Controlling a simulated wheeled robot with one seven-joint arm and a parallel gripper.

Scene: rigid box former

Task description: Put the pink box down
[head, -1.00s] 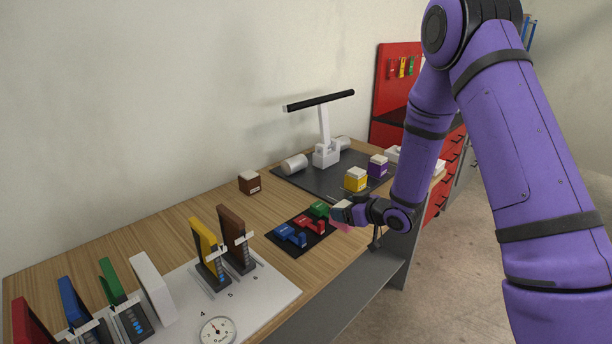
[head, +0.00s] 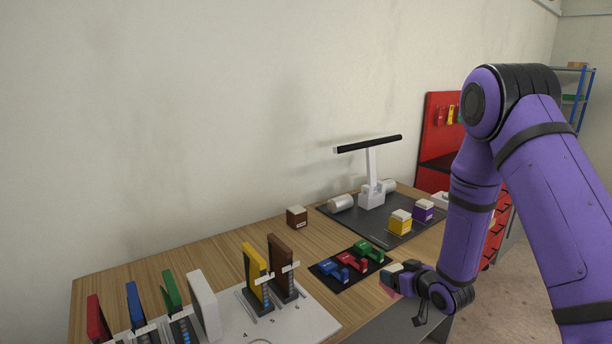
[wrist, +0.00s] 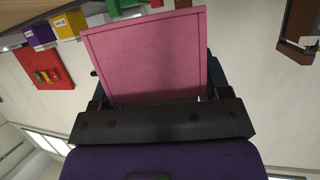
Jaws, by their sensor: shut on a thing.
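My gripper (wrist: 150,95) is shut on the pink box (wrist: 145,55), which fills the top middle of the wrist view. In the head view a small bit of the pink box (head: 392,293) shows beneath my gripper (head: 388,282), near the front edge of the wooden table (head: 225,258). The rest of the box is hidden by the gripper. I cannot tell whether the box touches the table.
A dark mat with blue, red and green pieces (head: 351,263) lies just left of the gripper. Yellow (head: 400,224) and purple (head: 423,211) boxes stand on a larger dark mat behind. A brown box (head: 297,217) stands farther left. Bare wood lies between it and the upright colored panels.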

